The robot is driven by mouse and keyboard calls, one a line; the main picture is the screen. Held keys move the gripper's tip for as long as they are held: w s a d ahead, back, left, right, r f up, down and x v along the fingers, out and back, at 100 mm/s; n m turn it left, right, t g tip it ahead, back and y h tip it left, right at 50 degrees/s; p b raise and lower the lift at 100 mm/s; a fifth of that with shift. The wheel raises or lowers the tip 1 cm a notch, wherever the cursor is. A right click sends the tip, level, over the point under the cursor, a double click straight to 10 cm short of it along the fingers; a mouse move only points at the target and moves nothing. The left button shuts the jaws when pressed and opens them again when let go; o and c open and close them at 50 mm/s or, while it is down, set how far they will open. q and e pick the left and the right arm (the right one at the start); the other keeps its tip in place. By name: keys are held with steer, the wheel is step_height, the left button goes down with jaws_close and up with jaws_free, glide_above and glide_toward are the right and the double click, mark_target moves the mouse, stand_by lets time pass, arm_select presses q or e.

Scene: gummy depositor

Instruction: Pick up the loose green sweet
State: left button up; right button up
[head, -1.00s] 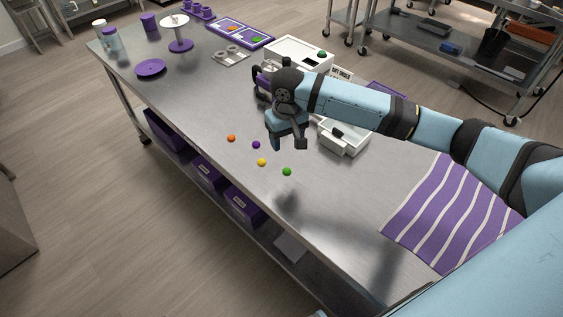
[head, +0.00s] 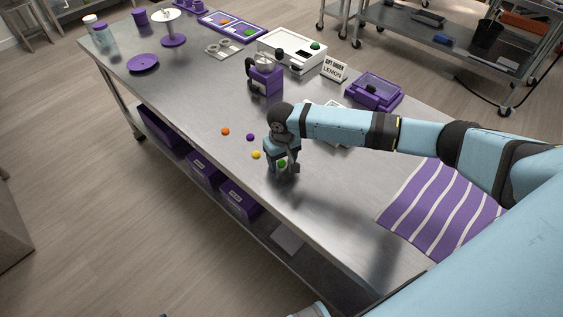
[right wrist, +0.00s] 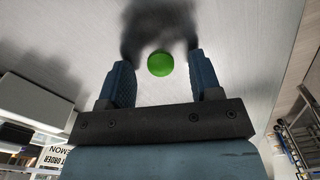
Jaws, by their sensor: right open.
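The loose green sweet (head: 282,163) lies on the metal table, seen between the fingers of my right gripper (head: 282,170) in the head view. In the right wrist view the green sweet (right wrist: 160,63) is a round ball between the tips of the two blue fingers. My right gripper (right wrist: 160,75) is open, with a gap on either side of the sweet. It points down at the table and its shadow falls around the sweet. My left gripper does not show.
Yellow (head: 256,155), purple (head: 250,137) and orange (head: 225,131) sweets lie in a line beyond the gripper, to its left. A purple machine (head: 265,79) and a white box (head: 291,50) stand further back. A striped purple cloth (head: 440,205) lies to the right. The table's front left is clear.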

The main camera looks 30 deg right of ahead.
steer(key=c, duration=1)
steer(key=shift+r, duration=0.2)
